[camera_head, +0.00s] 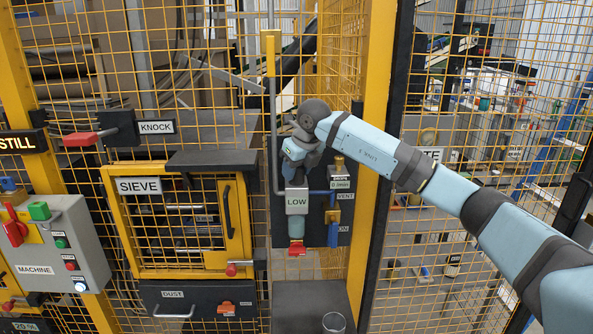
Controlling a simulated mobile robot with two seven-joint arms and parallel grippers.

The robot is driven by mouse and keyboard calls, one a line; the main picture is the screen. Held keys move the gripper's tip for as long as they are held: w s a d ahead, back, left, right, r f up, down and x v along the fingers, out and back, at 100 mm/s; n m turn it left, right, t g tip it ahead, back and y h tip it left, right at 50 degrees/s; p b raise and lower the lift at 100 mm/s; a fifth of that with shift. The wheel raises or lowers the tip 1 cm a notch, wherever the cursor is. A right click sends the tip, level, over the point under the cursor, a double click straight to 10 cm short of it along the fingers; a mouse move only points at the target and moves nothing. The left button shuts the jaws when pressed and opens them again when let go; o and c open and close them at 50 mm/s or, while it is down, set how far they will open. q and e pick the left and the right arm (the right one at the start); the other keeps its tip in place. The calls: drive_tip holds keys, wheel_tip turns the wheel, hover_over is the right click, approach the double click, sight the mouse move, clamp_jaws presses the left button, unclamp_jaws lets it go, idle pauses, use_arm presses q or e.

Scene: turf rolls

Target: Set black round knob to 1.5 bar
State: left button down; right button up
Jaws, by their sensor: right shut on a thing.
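My right gripper (296,172) reaches in from the right and points down at the top of the regulator unit (297,224) marked LOW on the dark panel. It is shut on the black round knob, which my gripper and wrist almost wholly hide. The knob's setting cannot be read. A small display (340,184) sits just right of the gripper, its figures too small to read surely. My left gripper is not in view.
A blue valve with a brass-coloured part (333,216) under the VENT label stands close to the right. A yellow post (374,150) rises beside the panel. The SIEVE cabinet (118,230) and red KNOCK handle (84,138) lie left. A cup (334,323) stands below.

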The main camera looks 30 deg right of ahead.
drive_tip(key=m+h+b, duration=0.1)
drive_tip(key=m+h, duration=0.1)
drive_tip(key=m, duration=0.4)
drive_tip(key=m+g+h, duration=0.1)
drive_tip(key=m, duration=0.2)
drive_tip(key=m+h+b, duration=0.1)
drive_tip(key=m, duration=0.1)
drive_tip(key=shift+r+m+g, duration=0.1)
drive_tip(key=shift+m+g, duration=0.3)
drive_tip(key=m+g, duration=0.1)
drive_tip(key=m, duration=0.1)
drive_tip(key=shift+r+m+h, duration=0.1)
drive_tip(key=shift+m+h, duration=0.2)
drive_tip(key=shift+m+g+p, duration=0.6)
drive_tip(key=shift+m+p, duration=0.6)
drive_tip(key=shift+m, duration=0.3)
drive_tip(key=o, duration=0.7)
drive_tip(key=shift+c, duration=0.2)
